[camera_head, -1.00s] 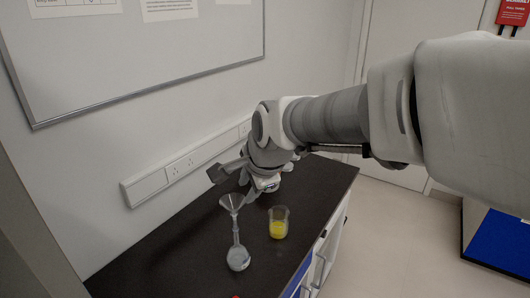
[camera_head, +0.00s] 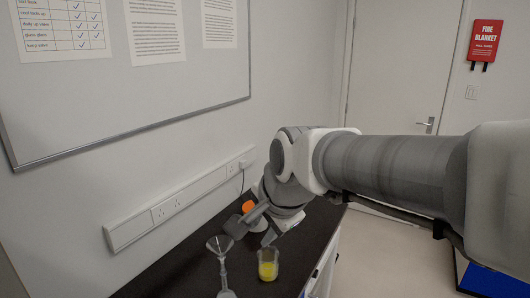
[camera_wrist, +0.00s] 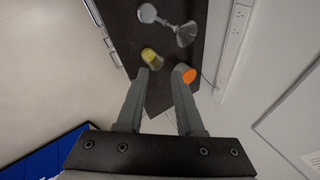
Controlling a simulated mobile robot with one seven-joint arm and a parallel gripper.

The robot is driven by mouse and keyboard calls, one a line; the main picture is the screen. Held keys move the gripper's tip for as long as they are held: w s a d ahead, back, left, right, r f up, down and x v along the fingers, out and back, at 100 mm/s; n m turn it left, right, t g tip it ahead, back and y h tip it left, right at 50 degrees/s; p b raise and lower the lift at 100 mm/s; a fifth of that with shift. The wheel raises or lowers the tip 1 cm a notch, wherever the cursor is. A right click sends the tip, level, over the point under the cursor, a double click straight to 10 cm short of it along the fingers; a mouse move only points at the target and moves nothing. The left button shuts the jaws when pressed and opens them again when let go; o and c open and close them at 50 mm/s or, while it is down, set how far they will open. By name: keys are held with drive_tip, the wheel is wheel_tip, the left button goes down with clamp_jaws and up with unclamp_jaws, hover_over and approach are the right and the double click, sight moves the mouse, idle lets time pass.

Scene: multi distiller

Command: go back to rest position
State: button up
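My gripper (camera_head: 252,232) hangs over the dark bench at the end of my arm. In the wrist view its two fingers (camera_wrist: 161,72) are apart with nothing held between them. In the wrist view the beaker (camera_wrist: 150,58) shows near the left fingertip, and a container with an orange face (camera_wrist: 189,75) near the right one. That orange also shows behind my gripper (camera_head: 247,206).
The dark bench (camera_head: 185,270) runs along the wall beneath a socket rail (camera_head: 165,212) and a whiteboard (camera_head: 120,85). A door (camera_head: 395,75) and a red fire blanket box (camera_head: 486,41) are at the back right. The floor to the right is clear near the bench.

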drive_tip(key=s+d+f+n+h, duration=0.2)
drive_tip(key=s+d+f+n, duration=0.1)
drive_tip(key=s+d+n, duration=0.7)
drive_tip(key=s+d, duration=0.4)
drive_tip(key=shift+s+d+f+h, duration=0.2)
drive_tip(key=shift+d+f+h, duration=0.1)
drive_tip(key=shift+d, duration=0.1)
